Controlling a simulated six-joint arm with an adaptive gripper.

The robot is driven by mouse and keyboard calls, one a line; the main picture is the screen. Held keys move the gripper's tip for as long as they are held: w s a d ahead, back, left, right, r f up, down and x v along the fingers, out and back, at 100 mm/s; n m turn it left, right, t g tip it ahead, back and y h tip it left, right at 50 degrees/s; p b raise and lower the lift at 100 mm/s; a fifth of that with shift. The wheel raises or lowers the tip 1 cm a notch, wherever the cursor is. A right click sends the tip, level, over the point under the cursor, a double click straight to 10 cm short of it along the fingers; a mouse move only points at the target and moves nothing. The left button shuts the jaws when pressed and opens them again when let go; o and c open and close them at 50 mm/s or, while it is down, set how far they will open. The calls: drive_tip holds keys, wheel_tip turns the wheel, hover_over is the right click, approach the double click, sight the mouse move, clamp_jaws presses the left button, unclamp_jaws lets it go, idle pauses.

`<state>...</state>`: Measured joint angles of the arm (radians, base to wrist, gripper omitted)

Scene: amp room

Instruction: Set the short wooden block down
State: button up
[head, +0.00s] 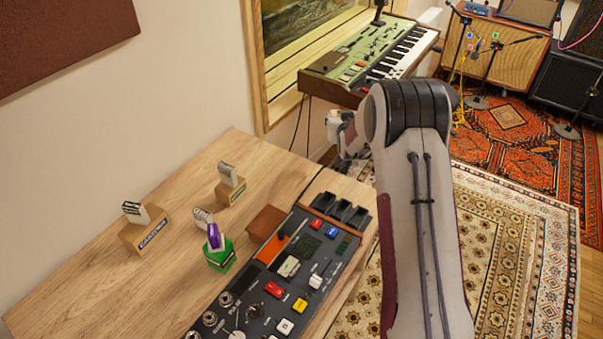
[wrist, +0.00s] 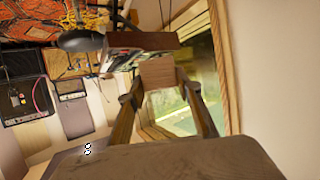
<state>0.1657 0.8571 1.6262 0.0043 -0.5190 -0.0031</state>
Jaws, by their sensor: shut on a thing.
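In the wrist view, a short light-brown wooden block (wrist: 158,72) sits between the two fingertips of my gripper (wrist: 157,84). The gripper is shut on it, with one finger on each side. The block appears held up in the air, with the keyboard's dark wooden end beyond it in the picture. In the head view my arm hides the block and the fingertips. Only a pale part of the wrist shows left of the arm, above the far end of the wooden table (head: 120,285).
On the table are a dark brown block (head: 266,222), a green block with a purple piece (head: 220,258), several tan holders with pale pieces (head: 147,232), and a control panel (head: 285,280). A keyboard (head: 375,55) stands beyond by the window. The table's near left is clear.

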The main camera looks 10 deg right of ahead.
drive_tip(key=shift+w+a+r+n+y, duration=0.25)
drive_tip(key=shift+w+a+n+y, duration=0.05)
drive_tip(key=shift+w+n+y, duration=0.35)
drive_tip(key=shift+w+a+r+n+y, duration=0.1)
drive_tip(key=shift+w+a+n+y, duration=0.1)
drive_tip(key=shift+a+n+y, duration=0.3)
drive_tip(key=shift+w+a+r+n+y, duration=0.15)
drive_tip(key=shift+n+y, duration=0.2)
drive_tip(key=shift+y, duration=0.3)
drive_tip(key=s+a+f+n+g+y, duration=0.3)
drive_tip(key=a+f+n+y, duration=0.3)
drive_tip(key=a+n+y, duration=0.2)
drive_tip(key=shift+s+a+f+g, duration=0.3)
drive_tip(key=shift+s+f+g, duration=0.1)
drive_tip(key=shift+s, duration=0.2)
drive_tip(key=shift+f, duration=0.1)
drive_tip(key=shift+f, duration=3)
